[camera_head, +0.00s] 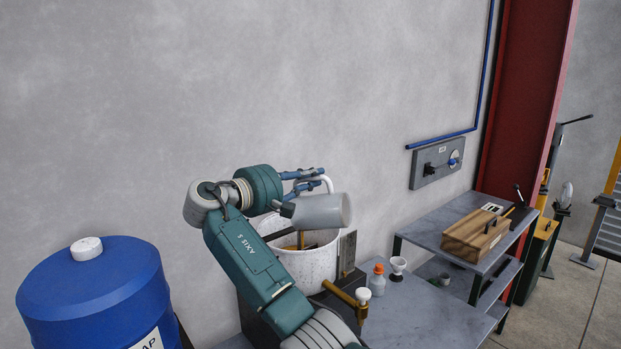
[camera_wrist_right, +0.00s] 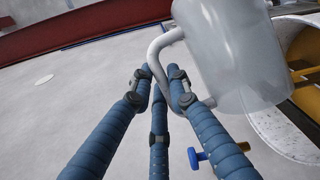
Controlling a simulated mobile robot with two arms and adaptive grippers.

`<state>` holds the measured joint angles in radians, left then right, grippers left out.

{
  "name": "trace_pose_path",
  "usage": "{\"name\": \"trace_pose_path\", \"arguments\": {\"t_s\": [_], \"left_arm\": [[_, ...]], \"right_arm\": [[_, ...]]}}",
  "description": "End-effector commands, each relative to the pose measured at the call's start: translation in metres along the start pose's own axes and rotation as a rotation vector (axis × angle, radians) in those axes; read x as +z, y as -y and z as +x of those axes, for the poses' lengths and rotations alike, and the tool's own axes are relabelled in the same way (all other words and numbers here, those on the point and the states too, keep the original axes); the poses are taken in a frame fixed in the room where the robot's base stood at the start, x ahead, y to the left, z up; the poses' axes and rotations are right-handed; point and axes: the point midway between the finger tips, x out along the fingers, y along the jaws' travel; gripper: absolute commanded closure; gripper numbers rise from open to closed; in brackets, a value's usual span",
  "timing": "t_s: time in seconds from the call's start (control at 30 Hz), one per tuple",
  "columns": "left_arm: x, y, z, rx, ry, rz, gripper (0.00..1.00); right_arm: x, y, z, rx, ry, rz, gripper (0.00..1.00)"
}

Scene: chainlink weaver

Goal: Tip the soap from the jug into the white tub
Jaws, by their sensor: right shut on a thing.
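The pale grey jug (camera_head: 322,212) lies tilted on its side above the white tub (camera_head: 312,268). My right gripper (camera_head: 316,181) is shut on the jug's white handle. In the right wrist view, the fingers (camera_wrist_right: 158,82) close around the handle beside the translucent body of the jug (camera_wrist_right: 232,55). The tub's speckled rim (camera_wrist_right: 285,130) shows below and to the right there. A yellow-brown rod stands inside the tub, with dark contents partly visible. No soap stream can be made out. My left gripper is out of view.
A blue drum (camera_head: 95,290) with a white cap stands at left. A small orange-capped bottle (camera_head: 377,281) and a white cup (camera_head: 398,267) stand on the grey bench (camera_head: 425,315) right of the tub. A wooden box (camera_head: 475,236) sits on a shelf unit further right.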

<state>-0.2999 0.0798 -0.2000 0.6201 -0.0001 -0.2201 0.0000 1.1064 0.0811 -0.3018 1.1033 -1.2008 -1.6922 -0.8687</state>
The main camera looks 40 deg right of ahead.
Motion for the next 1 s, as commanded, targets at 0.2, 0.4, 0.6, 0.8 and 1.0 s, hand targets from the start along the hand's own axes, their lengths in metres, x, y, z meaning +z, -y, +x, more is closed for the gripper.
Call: {"name": "trace_pose_path", "arguments": {"t_s": [0.2,0.4,0.6,0.8,1.0], "left_arm": [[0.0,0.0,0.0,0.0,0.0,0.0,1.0],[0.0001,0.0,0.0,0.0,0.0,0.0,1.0],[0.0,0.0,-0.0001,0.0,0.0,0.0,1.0],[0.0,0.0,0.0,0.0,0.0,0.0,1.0],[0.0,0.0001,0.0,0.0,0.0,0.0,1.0]], "right_arm": [[0.0004,-0.0005,0.0001,0.001,0.0,0.001,1.0],[0.0004,-0.0004,0.0002,0.001,0.001,0.001,1.0],[-0.0013,-0.0012,-0.0008,0.005,0.002,-0.01,1.0],[-0.0048,-0.0023,-0.0024,0.015,0.007,-0.035,1.0],[-0.0049,-0.0026,-0.0025,0.016,0.007,-0.036,1.0]]}}
